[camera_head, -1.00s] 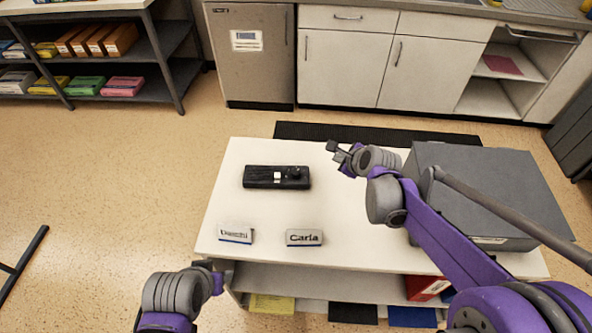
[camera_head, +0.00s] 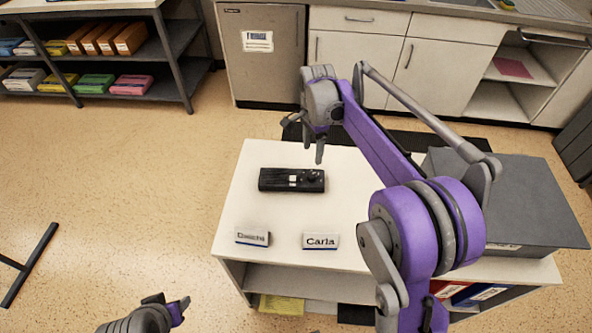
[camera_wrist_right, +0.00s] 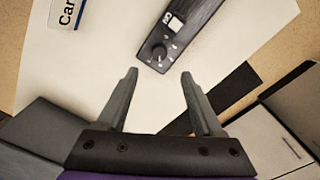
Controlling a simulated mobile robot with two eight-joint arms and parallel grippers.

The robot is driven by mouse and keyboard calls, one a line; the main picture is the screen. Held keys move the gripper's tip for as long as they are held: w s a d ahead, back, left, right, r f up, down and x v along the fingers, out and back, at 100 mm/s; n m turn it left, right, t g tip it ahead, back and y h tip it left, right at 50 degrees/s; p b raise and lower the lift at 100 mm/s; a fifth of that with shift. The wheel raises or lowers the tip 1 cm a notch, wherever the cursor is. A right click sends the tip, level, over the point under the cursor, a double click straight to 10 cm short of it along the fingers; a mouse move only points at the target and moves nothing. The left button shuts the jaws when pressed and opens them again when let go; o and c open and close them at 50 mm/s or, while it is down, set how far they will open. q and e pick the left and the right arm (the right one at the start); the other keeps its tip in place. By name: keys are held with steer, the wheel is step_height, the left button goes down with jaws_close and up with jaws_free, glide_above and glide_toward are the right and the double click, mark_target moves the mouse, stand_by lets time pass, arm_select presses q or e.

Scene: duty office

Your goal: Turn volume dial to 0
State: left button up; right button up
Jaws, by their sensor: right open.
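A black box-shaped device (camera_head: 278,180) lies on the white table. Its round volume dial (camera_head: 314,176) is at its right end. In the right wrist view the dial (camera_wrist_right: 160,53) shows a light pointer mark and small marks around it, beside a white square button (camera_wrist_right: 174,23). My right gripper (camera_head: 313,151) is over the table's back part, just behind the dial end. In the wrist view its open, empty fingers (camera_wrist_right: 160,75) point toward the dial, which appears just beyond the tips, not between them. My left gripper (camera_head: 170,304) is at the bottom left, away from the device; its jaws are unclear.
Two name blocks, one reading Carla (camera_head: 321,241) and another (camera_head: 253,237), stand at the front of the white table (camera_head: 350,205). A large grey box (camera_head: 510,200) fills the table's right side. Colored folders (camera_head: 478,294) sit on the shelf below.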

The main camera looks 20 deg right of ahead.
mark_target(312, 175)
step_height(312, 175, down, 10)
steer(key=shift+s+f+b, duration=0.1)
steer(key=shift+f+b, duration=0.15)
steer(key=shift+b, duration=0.05)
jaws_close()
stand_by(0.4)
